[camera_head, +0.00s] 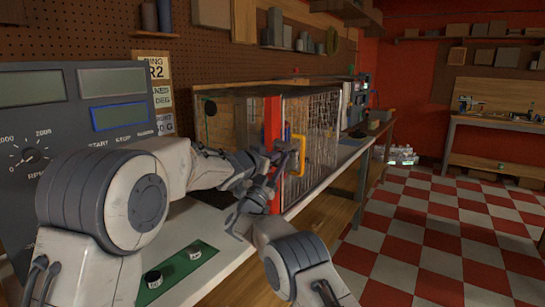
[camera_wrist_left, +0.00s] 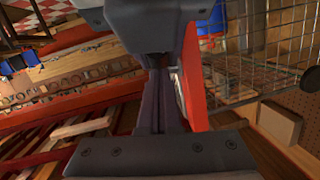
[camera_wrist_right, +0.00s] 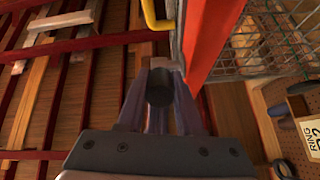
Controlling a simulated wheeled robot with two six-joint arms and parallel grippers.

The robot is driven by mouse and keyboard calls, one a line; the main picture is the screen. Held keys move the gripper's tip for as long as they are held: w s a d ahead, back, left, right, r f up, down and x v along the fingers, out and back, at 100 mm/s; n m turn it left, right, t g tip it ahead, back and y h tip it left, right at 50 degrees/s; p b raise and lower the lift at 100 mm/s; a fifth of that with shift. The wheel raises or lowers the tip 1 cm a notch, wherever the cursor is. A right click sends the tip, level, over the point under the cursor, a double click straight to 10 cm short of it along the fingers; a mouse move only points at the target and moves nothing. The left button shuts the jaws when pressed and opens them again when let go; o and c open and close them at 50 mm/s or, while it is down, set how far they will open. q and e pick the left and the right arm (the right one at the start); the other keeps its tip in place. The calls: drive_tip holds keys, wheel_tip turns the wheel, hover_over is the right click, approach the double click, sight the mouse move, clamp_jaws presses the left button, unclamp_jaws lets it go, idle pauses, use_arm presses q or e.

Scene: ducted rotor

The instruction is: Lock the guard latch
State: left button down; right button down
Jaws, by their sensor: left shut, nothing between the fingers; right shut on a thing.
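The guard is a wire-mesh cage (camera_head: 315,125) on the bench, with a red upright (camera_head: 272,122) at its near corner and a yellow handle (camera_head: 300,157). The red upright also shows in the right wrist view (camera_wrist_right: 208,38), with part of the yellow handle (camera_wrist_right: 152,14). My right gripper (camera_wrist_right: 162,92) is shut on a dark round latch knob (camera_wrist_right: 159,86) beside the red upright; a grey piece shows just beyond the knob. My left gripper (camera_wrist_left: 160,75) is shut and empty, close to the red upright (camera_wrist_left: 192,75). In the head view the grippers overlap and hide the latch.
A grey control panel (camera_head: 75,95) with a dial and displays stands at the left. A green mat (camera_head: 180,272) with two small dark-sided round pieces lies on the near bench. The checkered floor (camera_head: 440,235) at the right is open.

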use_arm(q)
drive_tip(key=shift+f, duration=0.1)
use_arm(e)
drive_tip(key=shift+f, duration=0.25)
use_arm(q)
drive_tip(key=shift+w+f, duration=0.25)
drive_tip(key=shift+f, duration=0.45)
use_arm(e)
drive_tip(key=shift+s+a+r, duration=0.1)
drive_tip(key=shift+s+r, duration=0.05)
drive_tip(key=c, duration=0.7)
unclamp_jaws()
drive_tip(key=shift+o, duration=0.6)
use_arm(q)
drive_tip(key=shift+d+r, duration=0.1)
drive_tip(key=shift+d, duration=0.05)
drive_tip(key=shift+r, duration=0.2)
use_arm(e)
drive_tip(key=shift+r, duration=0.15)
